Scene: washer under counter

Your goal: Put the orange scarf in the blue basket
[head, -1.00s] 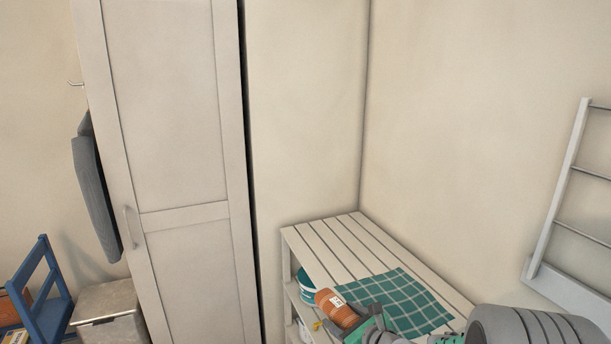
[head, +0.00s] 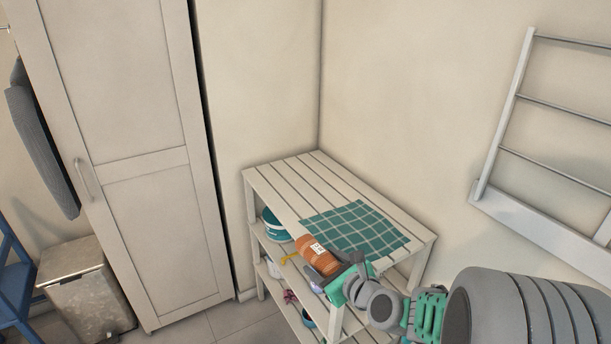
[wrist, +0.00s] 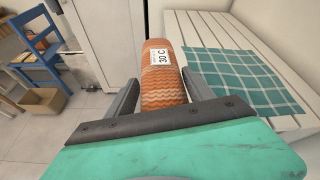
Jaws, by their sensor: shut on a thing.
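The orange scarf (head: 312,249) is a rolled, wavy-striped bundle with a white tag. In the wrist view the scarf (wrist: 162,85) sits between the two dark fingers and its tag reads "30 C". My gripper (head: 327,264) is shut on it, holding it in front of the slatted shelf's near edge. The gripper (wrist: 163,92) also shows in the wrist view. I cannot make out a blue basket for certain in either view.
A white slatted shelf unit (head: 285,183) bears a teal checked cloth (head: 355,228); a teal-and-white tub (head: 273,225) is below. A tall cabinet (head: 150,230), metal bin (head: 85,290) and blue chair (wrist: 38,50) stand left. A cardboard box (wrist: 40,103) is on the floor.

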